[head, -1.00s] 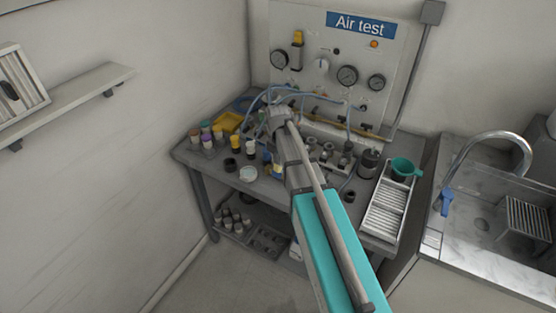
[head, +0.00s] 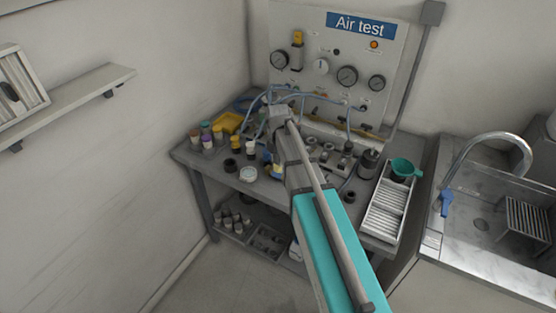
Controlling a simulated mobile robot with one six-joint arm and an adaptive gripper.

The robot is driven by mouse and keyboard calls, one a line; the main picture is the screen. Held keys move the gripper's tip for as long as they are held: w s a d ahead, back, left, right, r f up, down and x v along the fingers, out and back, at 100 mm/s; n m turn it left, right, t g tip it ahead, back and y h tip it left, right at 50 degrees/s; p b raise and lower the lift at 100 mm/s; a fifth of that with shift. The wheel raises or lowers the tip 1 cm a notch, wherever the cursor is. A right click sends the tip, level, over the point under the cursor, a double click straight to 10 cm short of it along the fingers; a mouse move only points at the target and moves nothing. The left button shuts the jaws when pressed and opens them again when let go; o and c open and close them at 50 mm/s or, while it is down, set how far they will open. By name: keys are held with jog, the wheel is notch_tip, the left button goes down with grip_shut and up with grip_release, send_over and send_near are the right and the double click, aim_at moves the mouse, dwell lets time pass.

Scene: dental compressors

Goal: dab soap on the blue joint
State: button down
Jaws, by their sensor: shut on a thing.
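My gripper (head: 278,112) is at the far end of my arm, over the back half of the bench. My arm covers its jaws and what they are shut on, so I cannot make out the held thing. Blue hoses (head: 348,124) loop between the bench and the test panel (head: 322,62). A brass-coloured pipe (head: 345,128) runs along the foot of the panel. I cannot single out the blue joint among these small fittings, or tell whether the gripper touches anything. No soap can be told for certain; a small white-and-yellow item (head: 276,171) is partly hidden beside my arm.
The bench (head: 222,178) carries several capped jars (head: 207,141), a yellow tray (head: 228,122) and a round white dish (head: 248,174) at left. A white ribbed tray (head: 384,212), a green funnel (head: 404,168) and a dark canister (head: 369,162) stand at right.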

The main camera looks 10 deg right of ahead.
jog(key=shift+r+p, duration=3.2)
jog(key=shift+r, duration=0.2)
